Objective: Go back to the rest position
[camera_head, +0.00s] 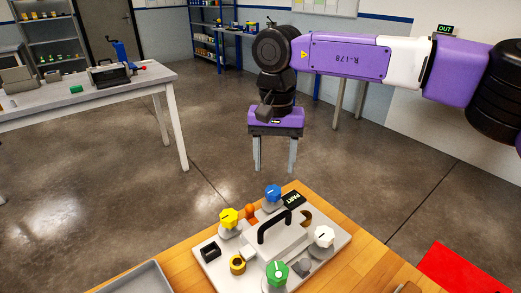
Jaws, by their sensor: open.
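My gripper (274,165) hangs from the purple arm in the upper middle of the head view. Its two grey fingers point down and are apart, with nothing between them. In the picture it shows above the far edge of the wooden table (345,276). A light grey panel (213,268) lies on that table. It carries a black handle (274,226), a blue knob (273,193), a yellow knob (229,217), a white knob (323,237) and a green knob (277,273).
A grey tray (147,280) sits at the table's lower left, cut by the frame. A workbench (60,115) with tools stands at left, a blue shelf (209,40) at the back. Open floor lies between.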

